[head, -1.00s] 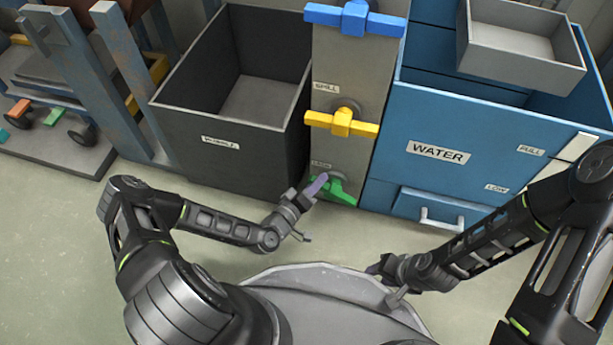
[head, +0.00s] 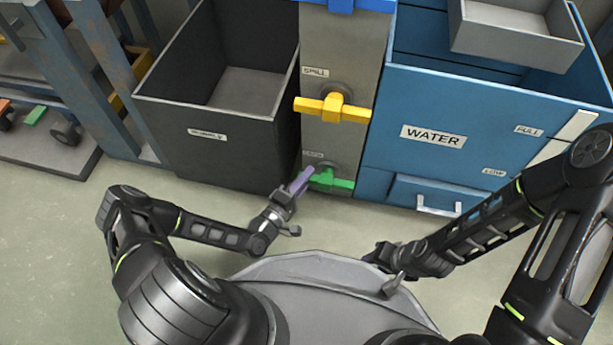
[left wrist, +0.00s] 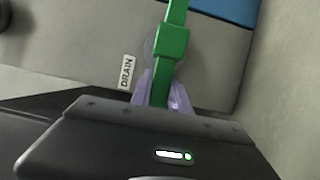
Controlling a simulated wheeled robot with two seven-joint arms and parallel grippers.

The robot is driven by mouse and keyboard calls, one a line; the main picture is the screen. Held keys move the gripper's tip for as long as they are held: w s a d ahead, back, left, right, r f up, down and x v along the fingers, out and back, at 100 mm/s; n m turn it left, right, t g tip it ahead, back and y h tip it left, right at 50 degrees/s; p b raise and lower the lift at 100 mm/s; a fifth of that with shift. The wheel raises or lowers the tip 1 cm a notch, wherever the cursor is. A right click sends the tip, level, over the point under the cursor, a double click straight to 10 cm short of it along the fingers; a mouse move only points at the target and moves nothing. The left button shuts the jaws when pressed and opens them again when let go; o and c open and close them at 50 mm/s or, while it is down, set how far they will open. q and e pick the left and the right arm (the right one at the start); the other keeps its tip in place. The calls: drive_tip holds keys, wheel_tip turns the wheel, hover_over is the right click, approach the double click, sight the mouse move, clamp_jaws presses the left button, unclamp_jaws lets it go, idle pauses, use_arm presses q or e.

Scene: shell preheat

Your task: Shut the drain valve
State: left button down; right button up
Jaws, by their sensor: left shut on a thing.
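The drain valve is the green handle (head: 334,181) low on the grey post. It lies about level across the post in the head view and shows upright in the left wrist view (left wrist: 172,44), beside a DRAIN label (left wrist: 126,73). My left gripper (head: 302,182) has purple fingers and is shut on the left end of this handle. In the left wrist view the fingers (left wrist: 161,96) sit on both sides of the green bar. My right gripper (head: 385,264) is low in the head view, away from the valve; its fingers are not clear.
A yellow SPILL handle (head: 333,108) and a blue handle (head: 346,4) sit higher on the grey post (head: 339,50). A dark open bin (head: 215,150) stands left of the post. A blue WATER tank (head: 432,160) stands right. Floor in front is clear.

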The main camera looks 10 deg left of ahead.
use_arm(q)
drive_tip(key=c, duration=1.2)
unclamp_jaws()
drive_tip(key=shift+c, duration=0.2)
drive_tip(key=p+v, duration=0.2)
drive_tip(key=v, duration=0.5)
drive_tip(key=shift+s+a, duration=0.15)
drive_tip(key=shift+s, duration=0.25)
